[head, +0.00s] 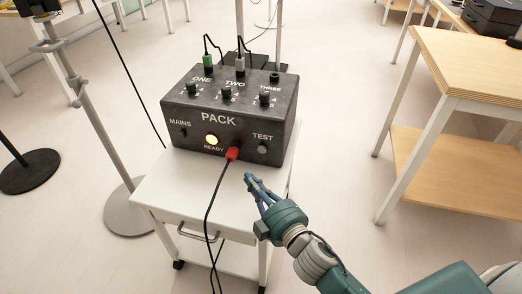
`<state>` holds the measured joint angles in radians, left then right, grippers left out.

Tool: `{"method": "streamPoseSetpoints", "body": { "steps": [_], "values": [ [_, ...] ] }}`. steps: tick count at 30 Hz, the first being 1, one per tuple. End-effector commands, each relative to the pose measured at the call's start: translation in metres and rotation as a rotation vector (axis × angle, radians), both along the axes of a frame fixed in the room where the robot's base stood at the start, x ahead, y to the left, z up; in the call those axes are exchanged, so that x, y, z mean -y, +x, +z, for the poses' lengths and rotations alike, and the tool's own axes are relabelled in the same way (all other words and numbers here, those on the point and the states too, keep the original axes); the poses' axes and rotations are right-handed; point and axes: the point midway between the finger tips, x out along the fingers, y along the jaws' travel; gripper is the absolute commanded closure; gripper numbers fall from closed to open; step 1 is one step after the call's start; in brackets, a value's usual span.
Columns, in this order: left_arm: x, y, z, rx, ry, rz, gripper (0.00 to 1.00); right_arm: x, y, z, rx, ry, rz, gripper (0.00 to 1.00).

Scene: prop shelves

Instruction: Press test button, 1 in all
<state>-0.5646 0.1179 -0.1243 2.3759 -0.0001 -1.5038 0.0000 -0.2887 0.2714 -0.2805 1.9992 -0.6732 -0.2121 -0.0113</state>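The black PACK box (190,148) stands on a small white cart. The round dark test button (262,148) is on its front face at the right, under the word TEST. My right gripper (249,178) is in front of the box, below and slightly left of the button in the picture, and apart from it. Its blue-grey fingers look closed together, with nothing between them. My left gripper is not in view.
A red plug (232,153) with a black cable sits in the box front beside a lit yellow READY lamp (211,140). The MAINS switch (182,132) is at the left. Green (208,62) and grey (240,65) plugs stand on top. A wooden table (470,65) is at right.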

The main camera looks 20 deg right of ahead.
Motion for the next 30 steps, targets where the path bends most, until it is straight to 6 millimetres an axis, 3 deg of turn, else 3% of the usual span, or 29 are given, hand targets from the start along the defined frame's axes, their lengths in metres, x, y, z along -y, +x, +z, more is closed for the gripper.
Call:
{"method": "streamPoseSetpoints", "body": {
  "steps": [15,22,30],
  "values": [
    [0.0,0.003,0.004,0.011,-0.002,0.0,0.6,0.038,0.056,0.001,0.001,-0.002,-0.001,1.0],
    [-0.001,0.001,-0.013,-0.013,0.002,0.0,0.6,0.045,0.067,0.001,0.0,-0.001,-0.001,1.0],
    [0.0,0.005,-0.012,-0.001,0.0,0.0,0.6,0.046,0.067,0.0,0.0,0.0,-0.001,1.0]
  ]
}}
